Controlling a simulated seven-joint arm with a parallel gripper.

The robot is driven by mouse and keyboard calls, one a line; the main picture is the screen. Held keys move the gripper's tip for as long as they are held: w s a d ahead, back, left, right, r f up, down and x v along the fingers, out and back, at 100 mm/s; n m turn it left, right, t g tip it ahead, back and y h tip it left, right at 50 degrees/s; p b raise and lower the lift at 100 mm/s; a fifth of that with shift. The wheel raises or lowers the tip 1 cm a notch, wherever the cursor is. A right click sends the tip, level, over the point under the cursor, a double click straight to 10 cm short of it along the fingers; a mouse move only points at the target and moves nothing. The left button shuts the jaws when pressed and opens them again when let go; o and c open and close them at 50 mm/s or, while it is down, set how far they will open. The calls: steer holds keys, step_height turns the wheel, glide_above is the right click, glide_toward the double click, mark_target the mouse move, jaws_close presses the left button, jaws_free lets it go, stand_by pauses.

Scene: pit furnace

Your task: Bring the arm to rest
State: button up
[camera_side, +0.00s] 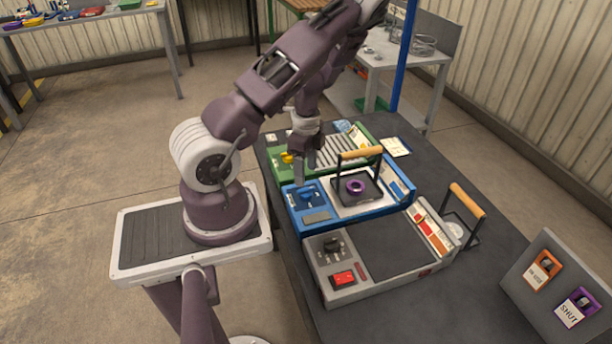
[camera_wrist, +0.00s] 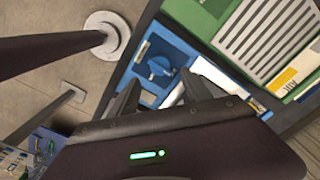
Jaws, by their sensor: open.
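My gripper (camera_side: 308,160) hangs at the end of my arm, pointing down over the left part of the blue unit (camera_side: 376,213), close to its blue knob (camera_side: 307,197). In the wrist view the gripper (camera_wrist: 165,92) has its two fingers spread apart with nothing seen between them but the blue unit (camera_wrist: 145,48) and its knob (camera_wrist: 158,67) below. On the blue unit lies a dark plate with a purple ring (camera_side: 356,186) and a wooden-handled frame (camera_side: 361,153). I cannot tell the exact height of the fingertips above the unit.
Behind is a green unit (camera_wrist: 205,15) with a grille (camera_wrist: 265,40). In front is a grey unit (camera_side: 345,297) with a black knob and a red switch (camera_side: 343,278). A wooden-handled lid (camera_side: 467,201) stands right; a tag board (camera_side: 540,310) leans front right.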

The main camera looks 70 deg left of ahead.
steer(key=w+r+t+y, duration=0.1)
steer(key=w+r, duration=0.1)
steer(key=r, duration=0.2)
steer(key=w+d+r+n+t+y, duration=0.1)
steer(key=w+r, duration=0.2)
steer(key=r, duration=0.1)
steer(key=w+d+r+t+y, duration=0.1)
steer(key=w+r+y, duration=0.1)
steer(key=w+r, duration=0.1)
steer(key=shift+w+r+t, duration=0.15)
steer(key=shift+r+t, duration=0.25)
steer(key=s+d+r+n+t, duration=0.1)
steer(key=s+d+r+n, duration=0.15)
steer(key=d+r, duration=0.35)
steer(key=s+d+r+n+t, duration=0.15)
steer(key=d+r+n, duration=0.3)
steer(key=r, duration=0.45)
steer(key=s+d+r+h, duration=0.3)
steer(key=s+d+h, duration=0.1)
steer(key=s+d, duration=0.8)
steer(key=shift+s+d+r+n+g, duration=0.15)
steer(key=shift+d+n+g, duration=0.25)
steer(key=shift+d, duration=0.45)
